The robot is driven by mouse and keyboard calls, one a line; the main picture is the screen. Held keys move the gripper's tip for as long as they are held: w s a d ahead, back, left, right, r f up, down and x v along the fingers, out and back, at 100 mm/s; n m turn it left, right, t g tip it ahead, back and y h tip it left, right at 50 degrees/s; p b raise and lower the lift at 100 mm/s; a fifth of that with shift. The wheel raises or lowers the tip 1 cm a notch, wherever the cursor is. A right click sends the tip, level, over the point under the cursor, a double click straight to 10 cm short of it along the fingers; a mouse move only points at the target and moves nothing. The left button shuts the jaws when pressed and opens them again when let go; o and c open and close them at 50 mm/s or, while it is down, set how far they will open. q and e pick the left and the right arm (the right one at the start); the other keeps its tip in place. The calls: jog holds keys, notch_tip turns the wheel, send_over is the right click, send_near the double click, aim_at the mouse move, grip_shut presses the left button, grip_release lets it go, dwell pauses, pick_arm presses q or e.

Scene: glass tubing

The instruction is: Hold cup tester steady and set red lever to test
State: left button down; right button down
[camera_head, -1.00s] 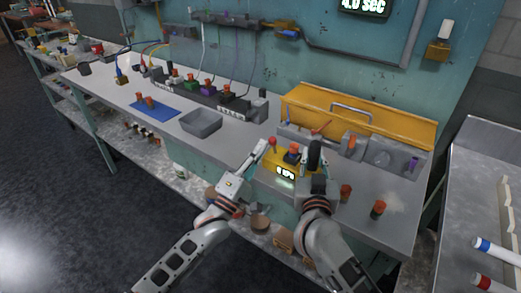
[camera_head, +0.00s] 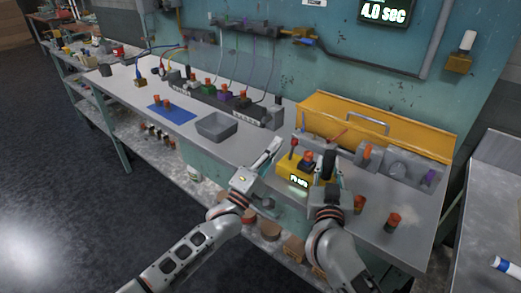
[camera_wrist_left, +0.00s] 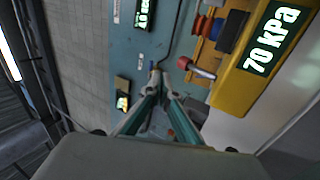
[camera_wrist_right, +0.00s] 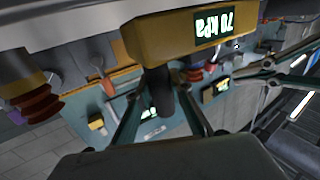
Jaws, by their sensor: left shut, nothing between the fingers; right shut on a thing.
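The yellow cup tester (camera_head: 316,182) stands at the bench's front edge. Its display (camera_wrist_left: 272,38) reads 70 kPa. The red lever (camera_head: 294,146) is on its left side; its red knob (camera_wrist_left: 184,63) shows in the left wrist view. My left gripper (camera_head: 277,145) is shut and empty, just left of the lever; in its wrist view the fingertips (camera_wrist_left: 160,72) look apart from the knob. A cup with an orange-red top (camera_head: 308,156) sits on the tester.
A yellow-lidded station (camera_head: 375,128) stands behind the tester. Two red-topped cups (camera_head: 393,222) (camera_head: 360,204) stand to the right. A grey tray (camera_head: 216,127) and blue mat (camera_head: 171,113) lie to the left. A wall display (camera_head: 384,12) reads 4.0 SEC.

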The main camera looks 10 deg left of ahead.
pick_arm(q)
jog(key=s+a+r, duration=0.3)
jog(key=s+a, duration=0.4)
jog(key=s, duration=0.1)
jog(key=shift+s+a+r, duration=0.35)
pick_arm(e)
jog(key=c, duration=1.7)
grip_release()
